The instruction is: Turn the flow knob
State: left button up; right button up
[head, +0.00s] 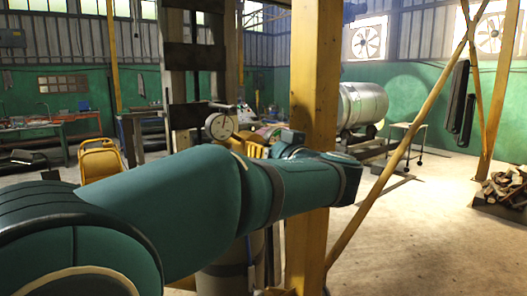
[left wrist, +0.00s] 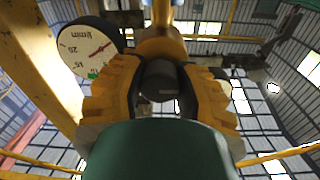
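A round white flow gauge (head: 220,125) with a dark rim hangs by the wooden post in the head view. In the left wrist view the gauge (left wrist: 86,53) shows a red needle and l/min marking. A dark, round flow knob (left wrist: 160,80) sits on a brass-coloured body (left wrist: 160,47). My left gripper (left wrist: 160,75) has its yellow fingers on either side of the knob. I cannot tell whether their dark pads touch it. In the head view my left gripper (head: 262,143) is partly hidden behind my arm, and the knob cannot be made out. My right gripper is not in view.
A yellow wooden post (head: 314,80) stands right behind my left forearm, with a slanted brace (head: 400,150) to its right. A metal tank (head: 362,105) is behind.

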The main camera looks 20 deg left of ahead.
pick_arm(q)
grip_shut()
jog(key=m+b, duration=0.1)
jog(key=m, duration=0.1)
jog(key=shift+m, duration=0.4)
jog(key=m, duration=0.3)
jog(key=shift+m, duration=0.3)
jog(key=m, duration=0.3)
jog(key=shift+r+p, duration=0.1)
jog(key=shift+p, duration=0.3)
jog(key=shift+m+g+p, duration=0.3)
jog(key=shift+m+p, duration=0.75)
jog(key=shift+m, duration=1.35)
